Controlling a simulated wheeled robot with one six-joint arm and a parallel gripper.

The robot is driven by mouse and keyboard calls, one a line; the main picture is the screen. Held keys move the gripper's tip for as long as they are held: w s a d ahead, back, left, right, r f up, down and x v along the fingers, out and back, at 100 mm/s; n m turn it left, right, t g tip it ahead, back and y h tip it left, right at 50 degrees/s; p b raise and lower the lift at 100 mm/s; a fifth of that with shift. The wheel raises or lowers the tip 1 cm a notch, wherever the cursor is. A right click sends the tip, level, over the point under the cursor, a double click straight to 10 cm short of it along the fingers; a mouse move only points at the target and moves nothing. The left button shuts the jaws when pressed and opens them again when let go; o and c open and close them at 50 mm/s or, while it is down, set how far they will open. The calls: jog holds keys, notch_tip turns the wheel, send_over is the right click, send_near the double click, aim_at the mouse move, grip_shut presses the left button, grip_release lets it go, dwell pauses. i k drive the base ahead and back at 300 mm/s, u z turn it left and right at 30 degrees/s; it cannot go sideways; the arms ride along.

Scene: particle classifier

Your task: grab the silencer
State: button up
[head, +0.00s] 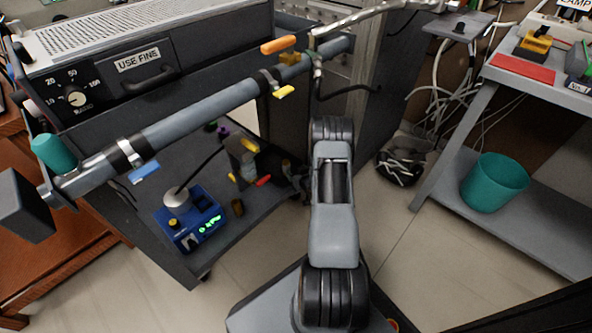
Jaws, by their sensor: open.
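No part is labelled as the silencer. A small brown-bronze cylinder (237,207) on the dark lower shelf, right of the blue box, may be it, but I cannot tell for sure. My gripper (297,180) shows only in part, as small dark pieces left of my arm at the shelf's right end. It is open, and I see nothing held in it. It is right of the brown cylinder and apart from it. My arm hides part of the gripper.
A blue box (190,222) with green lit digits stands on the lower shelf (214,246). A red-tipped part (263,181) lies near my gripper. A long grey tube (200,108) crosses above. A teal bin (494,182) stands right. Floor between is mostly clear.

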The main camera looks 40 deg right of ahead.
aim_at(238, 209)
jog(key=k, duration=1.05)
